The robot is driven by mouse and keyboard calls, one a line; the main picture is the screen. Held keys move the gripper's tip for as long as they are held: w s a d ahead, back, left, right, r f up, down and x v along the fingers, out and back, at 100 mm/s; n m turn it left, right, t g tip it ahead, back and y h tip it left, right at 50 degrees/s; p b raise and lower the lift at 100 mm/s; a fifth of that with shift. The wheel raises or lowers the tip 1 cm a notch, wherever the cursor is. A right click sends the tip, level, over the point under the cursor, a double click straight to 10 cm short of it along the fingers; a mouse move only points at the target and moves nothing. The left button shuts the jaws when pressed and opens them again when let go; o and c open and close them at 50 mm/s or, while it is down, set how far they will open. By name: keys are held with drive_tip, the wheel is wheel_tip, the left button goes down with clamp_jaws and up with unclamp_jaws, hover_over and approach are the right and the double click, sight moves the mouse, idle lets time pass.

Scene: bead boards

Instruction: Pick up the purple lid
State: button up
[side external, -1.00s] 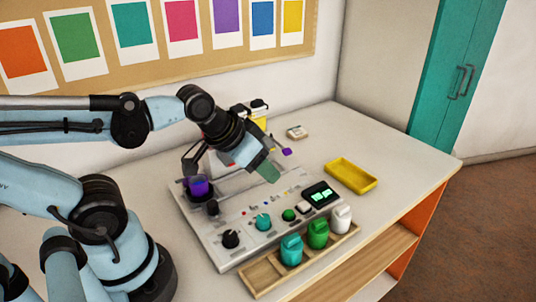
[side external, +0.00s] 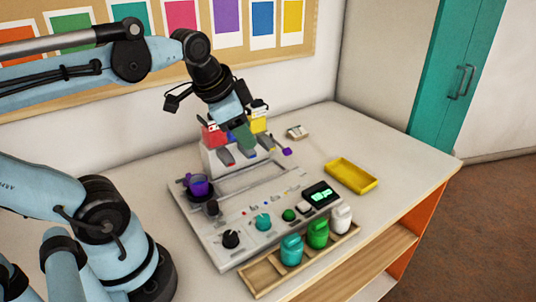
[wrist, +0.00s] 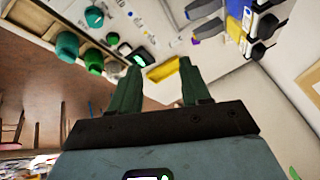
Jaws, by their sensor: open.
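A small purple piece (side external: 287,151) lies on the table just past the far right corner of the board; I cannot tell for sure that it is the lid. A small purple spot (wrist: 195,41) shows in the wrist view. A purple cup-like piece (side external: 198,184) sits in a dark holder at the board's left corner. No other clear purple lid shows. My gripper (side external: 243,140) is raised in front of the coloured dispensers at the back of the board. Its green fingers (wrist: 158,82) are spread apart in the wrist view, with nothing between them.
A grey board (side external: 232,217) with knobs and a small screen (side external: 321,194) fills the middle of the table. Red (side external: 212,134) and yellow (side external: 259,120) dispensers stand behind it. Teal, green and white bottles stand in a wooden tray (side external: 263,277). A yellow tray (side external: 352,176) is at right.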

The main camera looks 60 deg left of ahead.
drive_tip(key=s+a+m+g, duration=0.2)
drive_tip(key=s+a+m, duration=0.1)
drive_tip(key=a+m, duration=0.4)
drive_tip(key=m+g, duration=0.3)
drive_tip(key=m, duration=0.4)
hover_over(189, 176)
drive_tip(key=shift+s+d+f, duration=0.15)
drive_tip(key=shift+f, duration=2.8)
drive_tip(key=shift+s+d+f, duration=0.1)
drive_tip(key=shift+f, duration=2.8)
drive_tip(key=shift+w+a+f, duration=0.1)
drive_tip(key=shift+w+f, duration=0.1)
drive_tip(key=shift+f, duration=0.7)
drive_tip(key=shift+w+f, duration=0.2)
drive_tip(key=shift+f, duration=0.65)
drive_tip(key=shift+a+f, duration=0.1)
drive_tip(key=shift+f, duration=0.75)
clamp_jaws()
